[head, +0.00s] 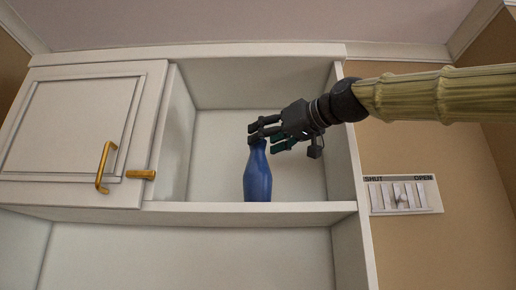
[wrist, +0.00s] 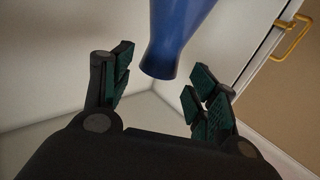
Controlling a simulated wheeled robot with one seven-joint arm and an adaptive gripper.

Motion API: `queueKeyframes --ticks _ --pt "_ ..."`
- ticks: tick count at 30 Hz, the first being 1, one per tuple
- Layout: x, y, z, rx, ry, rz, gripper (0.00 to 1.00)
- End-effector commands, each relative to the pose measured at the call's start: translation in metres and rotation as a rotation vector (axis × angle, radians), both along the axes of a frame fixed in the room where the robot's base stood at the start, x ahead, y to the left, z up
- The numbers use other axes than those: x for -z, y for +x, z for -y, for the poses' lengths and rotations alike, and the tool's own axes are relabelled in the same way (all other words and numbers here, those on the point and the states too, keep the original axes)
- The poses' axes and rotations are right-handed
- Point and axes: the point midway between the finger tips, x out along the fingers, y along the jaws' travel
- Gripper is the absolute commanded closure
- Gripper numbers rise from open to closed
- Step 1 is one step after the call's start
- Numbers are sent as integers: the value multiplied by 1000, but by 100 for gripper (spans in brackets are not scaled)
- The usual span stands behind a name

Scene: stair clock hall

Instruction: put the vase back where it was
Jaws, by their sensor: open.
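The blue vase (head: 258,178) stands upright on the shelf (head: 308,209) of the open cabinet compartment, near its front edge. My gripper (head: 266,135) reaches in from the right, at the height of the vase's neck and mouth. In the wrist view the vase (wrist: 178,30) shows upside down, its mouth end between or just beyond the spread fingers of my gripper (wrist: 157,80). The fingers are open, with visible gaps on both sides of the neck.
Left of the compartment is a panelled cabinet door (head: 75,125) with a brass handle (head: 105,167) and a small brass latch (head: 141,174). The compartment's right side wall (head: 346,160) is close below my arm. A panel marked SHUT and OPEN (head: 403,208) is on the tan wall. The shelf beside the vase is bare.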

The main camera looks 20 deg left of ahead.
Motion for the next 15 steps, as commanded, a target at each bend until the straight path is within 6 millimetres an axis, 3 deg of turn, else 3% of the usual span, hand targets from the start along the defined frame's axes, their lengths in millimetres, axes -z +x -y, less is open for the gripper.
queueKeyframes --ticks 9,15 --pt "3 -27 51 1 1 0 41" --pt "2 -36 68 1 0 -1 41"
